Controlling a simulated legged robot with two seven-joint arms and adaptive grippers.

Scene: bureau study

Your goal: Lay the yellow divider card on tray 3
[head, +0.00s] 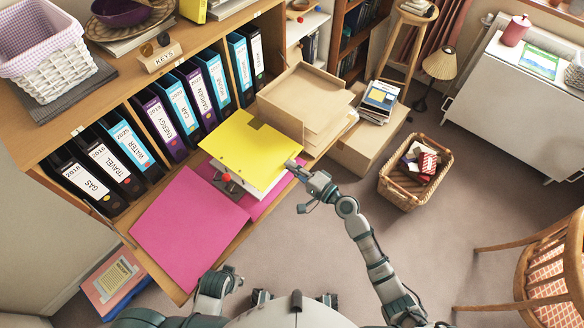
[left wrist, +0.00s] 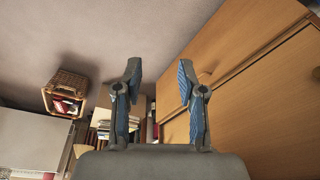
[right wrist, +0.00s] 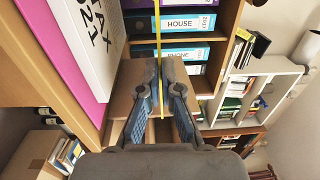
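The yellow divider card (head: 250,146) is at the middle of the head view, above a white block of paper in an open pink binder (head: 185,228). My right gripper (head: 297,166) is at the card's right corner. In the right wrist view the card (right wrist: 158,40) shows edge-on as a thin yellow line between the fingertips (right wrist: 160,72), which are closed on it; a gap shows between card and paper. Tan letter trays (head: 322,95) stand stacked just beyond the card; I cannot read which is tray 3. My left gripper (left wrist: 157,78) is open and empty, low beside the desk front.
Labelled binders (head: 140,142) stand in a row at the back of the desk. A cardboard box (head: 368,148) with books (head: 380,98) stands right of the trays. A wicker basket (head: 402,190) is on the floor, a chair (head: 545,275) at lower right. Floor between is clear.

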